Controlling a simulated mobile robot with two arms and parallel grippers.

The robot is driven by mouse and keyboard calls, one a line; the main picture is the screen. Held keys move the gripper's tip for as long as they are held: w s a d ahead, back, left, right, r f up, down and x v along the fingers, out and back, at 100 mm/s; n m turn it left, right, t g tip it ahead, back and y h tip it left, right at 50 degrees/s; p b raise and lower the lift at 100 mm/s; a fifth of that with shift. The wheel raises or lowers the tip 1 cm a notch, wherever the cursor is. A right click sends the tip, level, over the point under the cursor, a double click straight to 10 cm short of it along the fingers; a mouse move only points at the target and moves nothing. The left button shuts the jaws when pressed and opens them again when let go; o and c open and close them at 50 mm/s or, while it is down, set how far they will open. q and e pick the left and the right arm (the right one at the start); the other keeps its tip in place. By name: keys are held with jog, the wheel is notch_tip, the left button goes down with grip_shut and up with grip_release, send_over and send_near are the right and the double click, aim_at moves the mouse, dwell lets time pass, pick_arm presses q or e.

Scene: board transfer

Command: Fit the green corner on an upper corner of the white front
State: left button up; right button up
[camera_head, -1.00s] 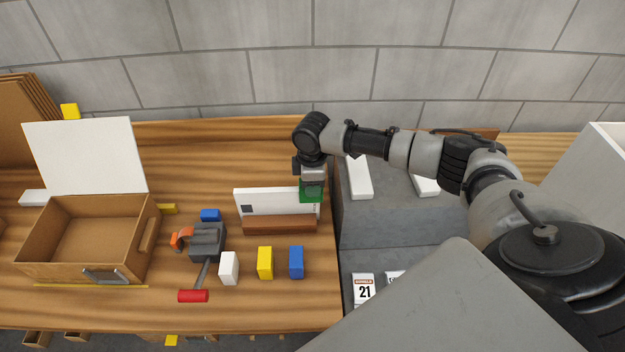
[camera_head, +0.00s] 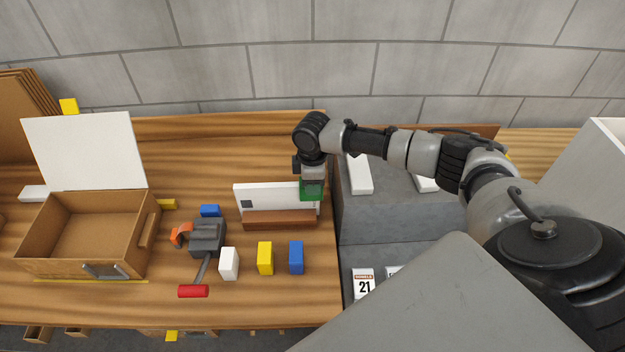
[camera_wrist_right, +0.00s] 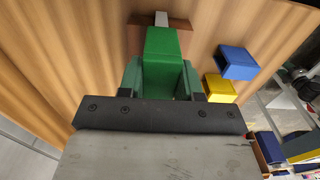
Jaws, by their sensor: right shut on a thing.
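The white front (camera_head: 270,199) stands upright in a brown wooden holder (camera_head: 279,220) at the right part of the bench. The green corner (camera_head: 311,190) is at the front's upper right corner, under my right gripper (camera_head: 311,178). In the right wrist view the green corner (camera_wrist_right: 165,60) is between the fingers of my right gripper (camera_wrist_right: 161,85), which is shut on it. A bit of the white front (camera_wrist_right: 161,18) shows beyond it. Whether the corner is fully seated cannot be told. My left gripper is not in view.
Blue (camera_head: 296,257), yellow (camera_head: 265,258) and white (camera_head: 229,263) blocks stand in front of the holder. A grey vise (camera_head: 207,238) and an open wooden box (camera_head: 62,267) are to the left. A grey stepped stand (camera_head: 400,215) borders the right.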

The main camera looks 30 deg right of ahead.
jog(key=shift+f, duration=0.1)
dwell(0.3)
jog(key=o, duration=1)
notch_tip(320, 180, up, 10)
jog(key=b, duration=0.2)
jog(key=shift+f+b, duration=0.2)
jog(key=shift+b, duration=0.15)
jog(key=shift+r, duration=0.6)
